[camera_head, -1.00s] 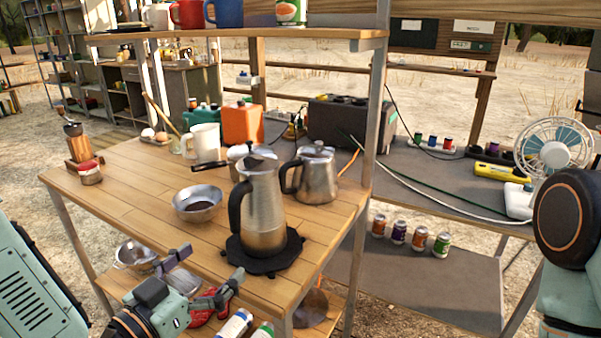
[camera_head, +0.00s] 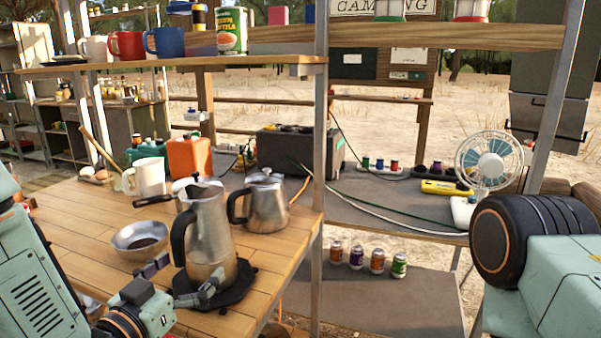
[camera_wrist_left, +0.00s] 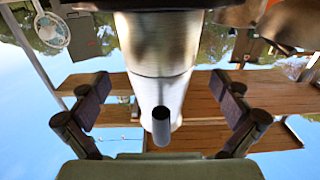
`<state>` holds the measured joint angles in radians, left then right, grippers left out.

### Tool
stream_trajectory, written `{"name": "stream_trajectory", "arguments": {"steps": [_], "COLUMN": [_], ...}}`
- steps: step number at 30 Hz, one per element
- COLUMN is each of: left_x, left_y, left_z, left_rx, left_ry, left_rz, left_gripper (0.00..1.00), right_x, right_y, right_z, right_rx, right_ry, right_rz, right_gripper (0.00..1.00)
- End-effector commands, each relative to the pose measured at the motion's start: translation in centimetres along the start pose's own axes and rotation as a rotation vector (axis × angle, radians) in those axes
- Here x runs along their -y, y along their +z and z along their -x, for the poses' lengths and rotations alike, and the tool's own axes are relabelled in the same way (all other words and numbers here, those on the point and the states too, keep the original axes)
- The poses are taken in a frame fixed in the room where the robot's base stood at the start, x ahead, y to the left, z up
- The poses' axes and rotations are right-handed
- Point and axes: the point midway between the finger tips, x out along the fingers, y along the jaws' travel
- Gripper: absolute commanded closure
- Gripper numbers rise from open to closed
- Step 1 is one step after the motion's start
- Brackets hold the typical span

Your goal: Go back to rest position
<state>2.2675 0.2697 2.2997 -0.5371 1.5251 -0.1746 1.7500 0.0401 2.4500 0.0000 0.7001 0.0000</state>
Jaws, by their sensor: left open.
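My left gripper (camera_head: 181,279) is open in front of the tall steel pot (camera_head: 207,240). The pot stands upright on a black mat (camera_head: 240,292) at the wooden table's near right corner. In the left wrist view the open fingers (camera_wrist_left: 165,105) lie either side of the pot (camera_wrist_left: 158,55), with visible gaps and no contact that I can make out. The pot's dark handle (camera_wrist_left: 162,126) points toward the palm there. My right arm shows at the right edge of the head view; its gripper is out of view.
A second steel pot (camera_head: 264,203) and a metal bowl (camera_head: 140,240) stand close by on the wooden table (camera_head: 75,220). A shelf (camera_head: 180,62) with mugs hangs above. A metal post (camera_head: 319,150) rises at the table's right. A grey bench (camera_head: 395,198) with a fan (camera_head: 488,160) lies beyond.

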Motion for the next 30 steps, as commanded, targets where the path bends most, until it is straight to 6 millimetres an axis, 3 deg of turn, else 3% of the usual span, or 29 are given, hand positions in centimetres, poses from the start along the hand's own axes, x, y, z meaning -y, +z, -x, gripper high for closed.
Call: {"name": "stream_trajectory", "arguments": {"steps": [8,22,30], "left_x": [-0.1,0.0,0.0], "left_y": [0.1,0.8,-0.1], "left_z": [-3.3,-3.2,-2.5], "left_rx": [-0.001,-0.001,0.002], "left_ry": [0.003,0.0,-0.002], "left_rz": [-0.003,0.001,0.005], "left_gripper": [0.0,0.0,0.0], "right_x": [0.0,0.0,0.0], "right_y": [0.0,0.0,0.0], "right_z": [-0.9,-1.3,-0.4], "right_rx": [0.0,0.0,0.0], "right_ry": [0.0,0.0,0.0], "right_rz": [0.0,0.0,0.0], "right_gripper": [1.0,1.0,1.0]}}
